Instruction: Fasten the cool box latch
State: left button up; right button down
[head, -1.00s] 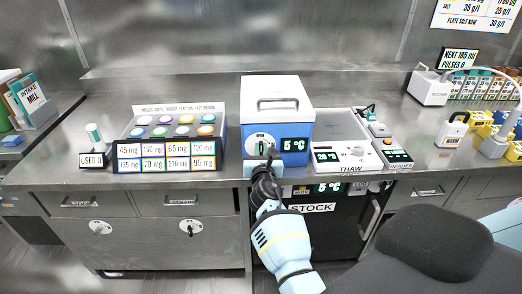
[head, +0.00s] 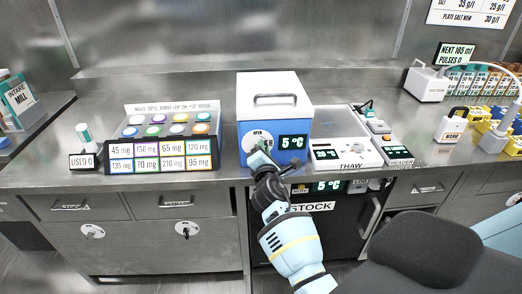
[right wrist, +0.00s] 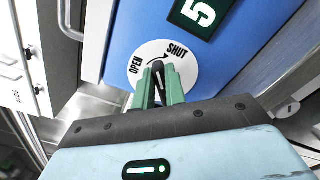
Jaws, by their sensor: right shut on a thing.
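The cool box (head: 296,112) is a blue box with a white lid and handle, standing on the steel counter. Its display reads 5 °C. On its front is a round white latch dial (head: 247,137), marked OPEN and SHUT; the dial also shows in the right wrist view (right wrist: 184,73). My right gripper (head: 262,151) is at the dial and hides part of it in the head view. In the right wrist view its green fingers (right wrist: 158,74) are shut on the dark latch knob (right wrist: 157,66), which points up between the two words. My left gripper is not in view.
A rack of colored-lid wells (head: 166,125) with dose labels stands left of the cool box. The THAW unit (head: 348,152) stands close on its right. The STOCK cabinet (head: 335,222) is below the counter, behind my right arm.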

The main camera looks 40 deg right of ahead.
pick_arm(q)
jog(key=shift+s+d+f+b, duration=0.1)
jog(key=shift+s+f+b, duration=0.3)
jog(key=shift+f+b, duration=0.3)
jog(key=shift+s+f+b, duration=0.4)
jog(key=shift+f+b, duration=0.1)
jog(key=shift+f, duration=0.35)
pick_arm(e)
jog(key=shift+s+d+f+m, duration=0.1)
jog(key=shift+f+m, duration=0.1)
jog(key=shift+m, duration=1.05)
jog(key=shift+w+f+m, duration=0.1)
jog(key=shift+f+m, duration=0.1)
jog(key=shift+m, duration=1.1)
jog(key=shift+s+d+f+m, duration=0.1)
jog(key=shift+f+m, duration=0.1)
jog(key=shift+m, duration=1.05)
jog(key=c, duration=1.4)
grip_release()
jog(key=shift+c, duration=0.2)
jog(key=shift+s+a, duration=0.1)
jog(key=v, duration=0.7)
jog(key=shift+s, duration=0.25)
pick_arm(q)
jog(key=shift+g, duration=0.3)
pick_arm(e)
jog(key=shift+a, duration=0.15)
